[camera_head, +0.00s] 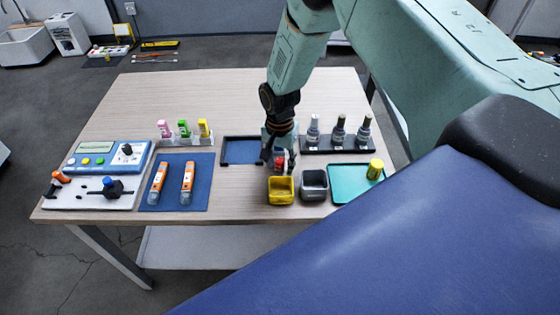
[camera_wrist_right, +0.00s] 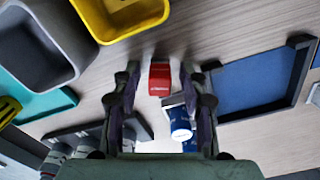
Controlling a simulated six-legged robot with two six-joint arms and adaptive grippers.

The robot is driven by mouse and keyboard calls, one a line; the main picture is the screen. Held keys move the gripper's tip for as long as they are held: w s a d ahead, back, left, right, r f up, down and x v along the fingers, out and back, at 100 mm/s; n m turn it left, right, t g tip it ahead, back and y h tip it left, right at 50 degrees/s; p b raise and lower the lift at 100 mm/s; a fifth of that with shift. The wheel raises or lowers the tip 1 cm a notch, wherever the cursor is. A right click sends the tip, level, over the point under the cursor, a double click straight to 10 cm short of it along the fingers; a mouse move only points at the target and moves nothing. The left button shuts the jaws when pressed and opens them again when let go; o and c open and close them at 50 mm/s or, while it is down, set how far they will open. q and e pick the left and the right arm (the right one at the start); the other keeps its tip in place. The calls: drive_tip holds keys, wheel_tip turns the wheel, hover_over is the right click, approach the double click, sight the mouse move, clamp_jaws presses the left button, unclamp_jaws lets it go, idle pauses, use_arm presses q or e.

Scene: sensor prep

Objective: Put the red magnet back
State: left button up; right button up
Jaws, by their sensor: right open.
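A small red block with pale lettering, which looks like the red magnet (camera_wrist_right: 160,80), lies between the spread fingers of my right gripper (camera_wrist_right: 161,92) in the right wrist view. Clear gaps show between it and both fingers. A blue cylinder with a white end (camera_wrist_right: 180,124) is beside it, close to one finger. In the head view my right gripper (camera_head: 279,160) points down at the table behind the yellow bin and largely hides the magnet. A blue tray with a dark rim (camera_head: 240,151) is just left of the gripper. My left gripper is not in view.
A yellow bin (camera_head: 281,190) and a grey bin (camera_head: 314,185) stand close in front of the gripper. Right are a teal tray (camera_head: 345,187) with a yellow cylinder (camera_head: 375,169) and a black rack (camera_head: 338,151) of bottles. Left is a blue mat (camera_head: 173,189) with orange tools. The table's back is clear.

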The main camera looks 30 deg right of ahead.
sight(280, 160)
drive_tip(key=shift+r, duration=0.1)
wheel_tip(280, 160, up, 12)
drive_tip(key=p, duration=0.1)
drive_tip(key=shift+r+p, duration=0.15)
drive_tip(key=shift+p, duration=0.25)
